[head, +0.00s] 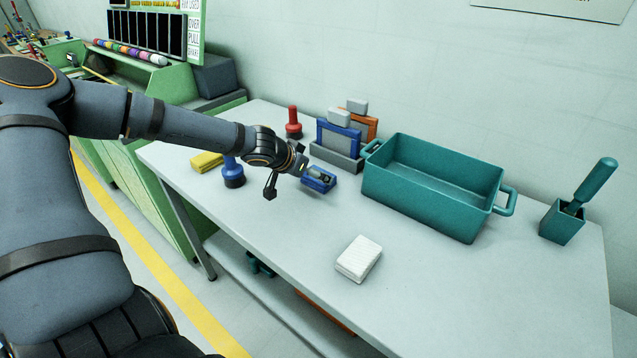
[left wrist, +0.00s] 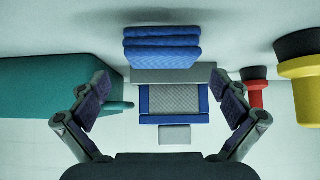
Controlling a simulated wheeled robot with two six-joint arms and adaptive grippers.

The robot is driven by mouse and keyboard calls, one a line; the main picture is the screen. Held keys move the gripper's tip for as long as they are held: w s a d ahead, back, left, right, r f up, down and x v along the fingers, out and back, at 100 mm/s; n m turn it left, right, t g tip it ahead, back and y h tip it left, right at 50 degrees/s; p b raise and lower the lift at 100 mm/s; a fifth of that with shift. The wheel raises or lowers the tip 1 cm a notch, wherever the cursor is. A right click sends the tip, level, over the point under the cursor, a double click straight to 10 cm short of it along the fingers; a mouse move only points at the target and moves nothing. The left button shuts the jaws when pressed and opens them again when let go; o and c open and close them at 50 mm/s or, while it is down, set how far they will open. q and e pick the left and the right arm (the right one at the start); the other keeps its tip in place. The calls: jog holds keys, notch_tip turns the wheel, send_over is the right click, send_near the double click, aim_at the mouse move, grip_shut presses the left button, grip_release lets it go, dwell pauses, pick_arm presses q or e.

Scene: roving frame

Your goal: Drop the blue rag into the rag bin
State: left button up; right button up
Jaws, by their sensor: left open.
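The blue rag (head: 319,180) is a small folded stack lying on the table, just beyond my left gripper (head: 288,170). My gripper's fingers are spread apart, with nothing between them. In the left wrist view the rag (left wrist: 160,48) shows upside down at the top centre, ahead of the two open fingers (left wrist: 168,95). I cannot tell in the head view whether a finger touches it. A large teal open bin (head: 425,200) with side handles, apparently the rag bin, stands right of the rag. It looks empty; part of its floor is hidden. My right gripper is not in view.
A grey rack (head: 336,158) with blue and orange frames stands behind the rag. A red knobbed tool (head: 293,122), a blue one (head: 232,172) and a yellow rag (head: 206,161) are left. A white rag (head: 358,259) lies in front. A teal brush holder (head: 562,222) stands far right.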

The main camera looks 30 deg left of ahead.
pick_arm(q)
jog(key=shift+w+f+b, duration=0.15)
jog(key=shift+f+b, duration=0.2)
jog(key=b+x, duration=0.3)
jog(key=x, duration=0.1)
jog(key=shift+a, duration=0.15)
jog(key=shift+w+f, duration=0.15)
jog(key=shift+w, duration=0.2)
jog(key=shift+s, duration=0.1)
jog(key=c, duration=1)
